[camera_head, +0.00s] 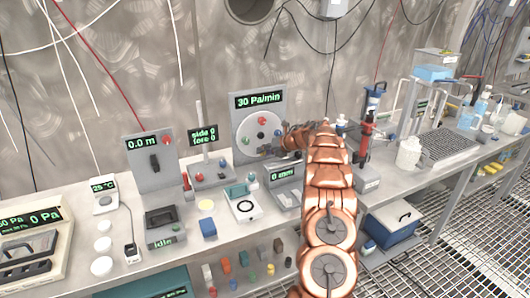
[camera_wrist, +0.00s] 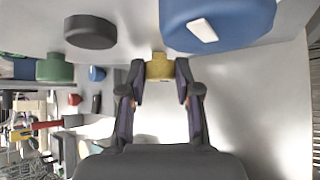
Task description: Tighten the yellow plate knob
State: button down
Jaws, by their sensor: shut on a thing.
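The yellow plate knob (camera_wrist: 160,67) shows in the wrist view, small, at the upper middle. My gripper (camera_wrist: 160,78) has one finger on each side of it and is shut on it. In the head view my gripper (camera_head: 272,150) reaches from the right to the lower part of a pale round plate (camera_head: 253,127) on an upright grey panel. There the yellow knob is hidden or too small to make out. A red knob (camera_head: 262,121), a green knob (camera_head: 246,141) and a blue knob (camera_head: 278,132) sit around the plate.
The panel's display (camera_head: 258,100) reads 30 Pa/min. In the wrist view a large blue knob (camera_wrist: 235,25), a black knob (camera_wrist: 90,32) and a green knob (camera_wrist: 55,68) stand close by. A 0 mm device (camera_head: 284,175) lies below my gripper. Bench instruments crowd the left.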

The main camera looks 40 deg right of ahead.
jog(key=c, duration=0.8)
grip_release()
